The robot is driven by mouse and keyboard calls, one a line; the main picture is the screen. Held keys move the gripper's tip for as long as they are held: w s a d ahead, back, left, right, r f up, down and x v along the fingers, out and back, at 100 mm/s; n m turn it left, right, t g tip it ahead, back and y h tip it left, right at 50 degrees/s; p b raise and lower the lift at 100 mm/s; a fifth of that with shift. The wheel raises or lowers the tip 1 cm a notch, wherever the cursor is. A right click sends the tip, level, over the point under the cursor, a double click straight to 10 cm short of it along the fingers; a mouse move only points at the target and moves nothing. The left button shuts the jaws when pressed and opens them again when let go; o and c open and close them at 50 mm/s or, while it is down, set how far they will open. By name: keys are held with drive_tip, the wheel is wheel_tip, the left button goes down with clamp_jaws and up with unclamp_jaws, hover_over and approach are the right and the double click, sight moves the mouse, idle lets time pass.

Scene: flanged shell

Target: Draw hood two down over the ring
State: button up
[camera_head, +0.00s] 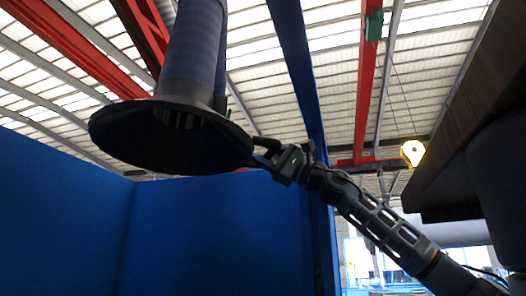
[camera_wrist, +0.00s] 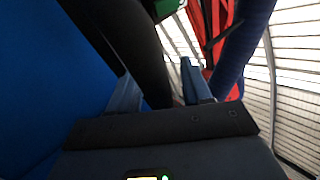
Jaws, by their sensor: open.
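A dark, wide-flanged hood (camera_head: 165,138) hangs at the end of a ribbed blue-grey duct (camera_head: 193,50) in the head view, its underside facing me. No number shows on it, so I cannot tell if it is hood two. My gripper (camera_head: 264,150) is at the hood's right rim. In the wrist view my gripper (camera_wrist: 162,90) has its fingers apart, with the dark hood edge (camera_wrist: 135,40) running between them. Whether the fingers touch it is unclear. No ring can be made out in either view.
Blue wall panels (camera_head: 215,230) stand below and behind the hood. A blue post (camera_head: 298,70) rises behind my gripper. A dark brown slab (camera_head: 470,110) overhangs at the right, above my arm.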

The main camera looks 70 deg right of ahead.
drive_tip(key=shift+c, duration=0.5)
clamp_jaws()
wheel_tip(320, 180, down, 38)
drive_tip(key=b, duration=3)
drive_tip(key=shift+f, duration=0.2)
drive_tip(key=shift+o, duration=0.5)
unclamp_jaws()
